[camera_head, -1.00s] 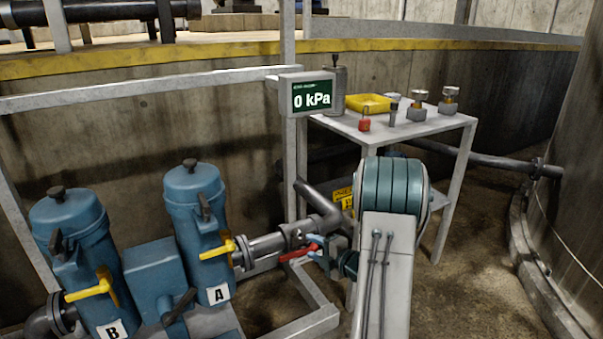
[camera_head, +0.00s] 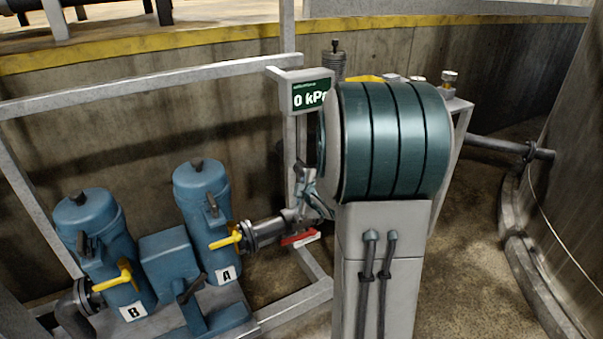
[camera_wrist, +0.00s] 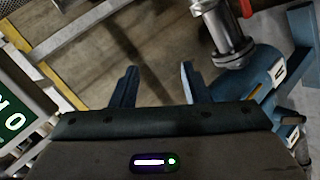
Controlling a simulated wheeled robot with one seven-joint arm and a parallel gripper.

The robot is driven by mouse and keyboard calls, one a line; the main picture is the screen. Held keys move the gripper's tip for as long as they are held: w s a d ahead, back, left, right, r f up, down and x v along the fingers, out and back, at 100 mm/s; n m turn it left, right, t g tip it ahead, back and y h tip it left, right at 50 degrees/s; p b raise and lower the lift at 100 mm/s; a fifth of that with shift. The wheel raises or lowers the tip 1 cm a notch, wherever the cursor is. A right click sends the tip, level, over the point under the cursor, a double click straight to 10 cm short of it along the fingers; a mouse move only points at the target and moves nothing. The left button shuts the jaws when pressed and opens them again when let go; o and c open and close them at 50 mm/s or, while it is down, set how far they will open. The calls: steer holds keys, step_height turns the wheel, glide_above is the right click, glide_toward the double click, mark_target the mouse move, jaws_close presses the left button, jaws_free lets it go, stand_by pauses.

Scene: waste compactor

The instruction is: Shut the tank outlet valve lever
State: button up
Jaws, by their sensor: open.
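A red lever (camera_head: 299,238) lies low below the grey pipe, just right of blue canister A (camera_head: 204,195); I take it as the valve lever. My gripper (camera_head: 307,180) is above it, in front of the pipe, and appears apart from it. In the wrist view my gripper (camera_wrist: 157,80) has its two blue fingers spread with nothing between them. A small red piece (camera_wrist: 246,8) shows at the top of that view, beside the pipe flange (camera_wrist: 232,50); I cannot tell if it is the lever. My arm hides part of the pipe and valve.
Blue canister B (camera_head: 97,240) and two yellow handles, one (camera_head: 226,240) on canister A, stand left. A green display (camera_head: 311,95) reads 0 kPa. Grey frame rails (camera_head: 150,80) surround the pipework. A table is mostly behind my arm. A large tank (camera_head: 570,150) stands right.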

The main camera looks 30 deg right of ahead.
step_height(320, 180, up, 5)
steer(key=s+a+m+g+p, duration=0.1)
steer(key=s+a+m+p, duration=0.1)
steer(key=shift+s+a+h, duration=0.15)
steer(key=shift+s+h, duration=0.25)
steer(key=shift+f, duration=0.1)
